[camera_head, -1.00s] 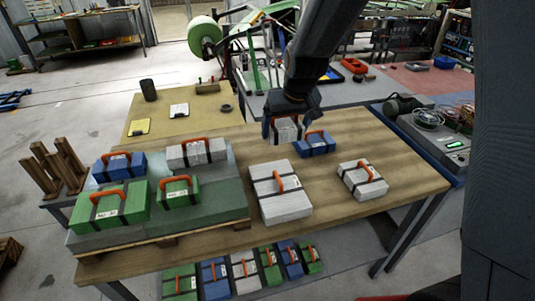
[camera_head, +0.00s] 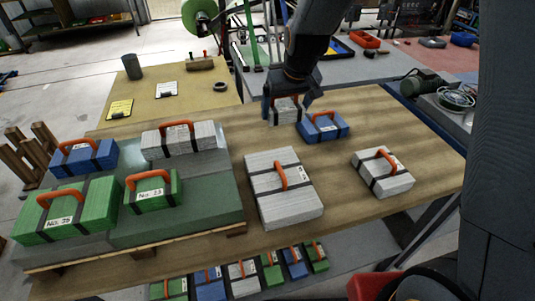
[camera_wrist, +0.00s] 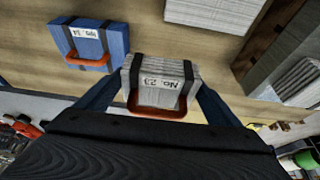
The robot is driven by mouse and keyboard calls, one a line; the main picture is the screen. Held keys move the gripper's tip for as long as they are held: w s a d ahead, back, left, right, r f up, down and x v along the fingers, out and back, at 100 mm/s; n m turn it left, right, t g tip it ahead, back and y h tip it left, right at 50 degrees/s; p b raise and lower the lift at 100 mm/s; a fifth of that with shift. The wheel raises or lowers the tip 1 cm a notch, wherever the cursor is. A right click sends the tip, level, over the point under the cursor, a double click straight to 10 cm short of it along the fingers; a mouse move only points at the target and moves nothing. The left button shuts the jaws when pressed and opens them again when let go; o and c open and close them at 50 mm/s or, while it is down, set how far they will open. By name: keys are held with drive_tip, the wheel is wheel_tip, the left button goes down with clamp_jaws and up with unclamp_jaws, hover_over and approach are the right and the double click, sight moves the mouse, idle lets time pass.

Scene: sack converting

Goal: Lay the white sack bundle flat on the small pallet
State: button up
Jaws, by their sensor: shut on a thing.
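The small pallet (camera_head: 225,233), topped with grey-green sheeting, is at the table's left front. On it are a blue bundle (camera_head: 82,158), a white bundle (camera_head: 192,141) and two green bundles (camera_head: 66,212) (camera_head: 153,191). Its right front part is bare.
A blue bundle (camera_head: 322,127) stands close right of the held one. A large white bundle (camera_head: 284,190) lies between it and me, and another white bundle (camera_head: 383,176) lies further right. Several bundles (camera_head: 243,277) show below the table's front edge. Wooden posts (camera_head: 32,150) stand left.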

wheel_tip(320, 180, down, 6)
drive_tip(key=shift+r+p, duration=0.2)
drive_tip(key=shift+p, duration=0.35)
drive_tip(key=shift+w+f+b, duration=0.15)
drive_tip(key=shift+f+b, duration=0.45)
drive_tip(key=shift+f, duration=1.8)
drive_tip(key=shift+f, duration=0.15)
drive_tip(key=o, duration=0.8)
